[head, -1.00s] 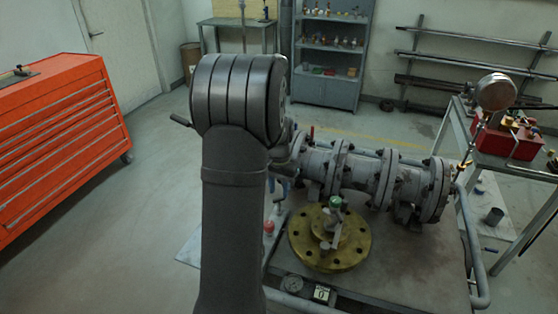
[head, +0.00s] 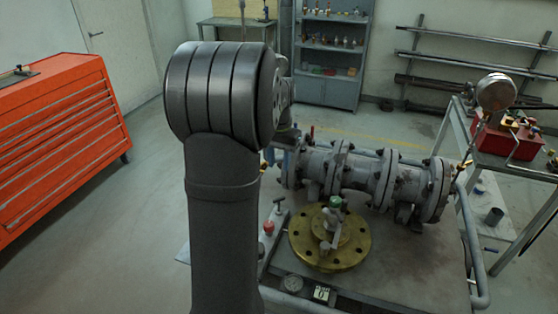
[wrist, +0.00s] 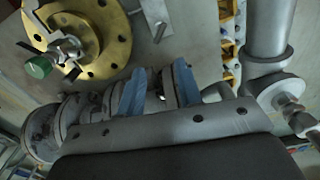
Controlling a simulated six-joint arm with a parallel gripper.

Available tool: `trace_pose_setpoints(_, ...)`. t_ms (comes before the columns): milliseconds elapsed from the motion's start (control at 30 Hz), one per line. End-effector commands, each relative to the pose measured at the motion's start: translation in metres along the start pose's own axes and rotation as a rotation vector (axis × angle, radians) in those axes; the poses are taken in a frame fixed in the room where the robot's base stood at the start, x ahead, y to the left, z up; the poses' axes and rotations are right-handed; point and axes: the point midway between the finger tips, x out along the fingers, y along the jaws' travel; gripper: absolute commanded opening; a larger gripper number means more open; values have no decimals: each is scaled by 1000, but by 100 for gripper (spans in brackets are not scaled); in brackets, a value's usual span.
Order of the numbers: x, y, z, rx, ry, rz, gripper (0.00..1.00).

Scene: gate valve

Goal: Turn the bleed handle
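A round brass flange (head: 308,250) carries a metal fitting with a green cap (head: 335,202). In the wrist view the flange (wrist: 118,20) and green cap (wrist: 38,67) are at the upper left. I cannot tell for certain which part is the bleed handle. My gripper (wrist: 160,90) shows in the wrist view with its two blue fingers apart and nothing held between them. It is clear of the flange. In the head view my arm hides the gripper.
A grey flanged pipe assembly (head: 362,172) lies behind the brass flange. A red knob (head: 268,228) and a gauge (head: 291,283) are near the bench's left edge. A grey pipe (wrist: 268,30) and yellow parts (wrist: 228,45) are right in the wrist view. A red tool chest (head: 62,140) stands left.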

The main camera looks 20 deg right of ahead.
Motion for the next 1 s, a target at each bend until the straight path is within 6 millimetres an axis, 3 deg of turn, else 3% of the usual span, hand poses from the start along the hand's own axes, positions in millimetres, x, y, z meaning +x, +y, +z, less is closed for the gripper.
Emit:
trace_pose_setpoints(33, 0, 0, 0, -2, 0, 0, 42)
trace_pose_setpoints(133, 0, 0, 0, -40, 0, 0, 61)
trace_pose_setpoints(600, 0, 0, 0, -758, 0, 0, 62)
trace_pose_setpoints(833, 4, 0, 0, -879, -2, 0, 62)
trace_pose_setpoints(1000, 27, 0, 1, -879, -5, -1, 62)
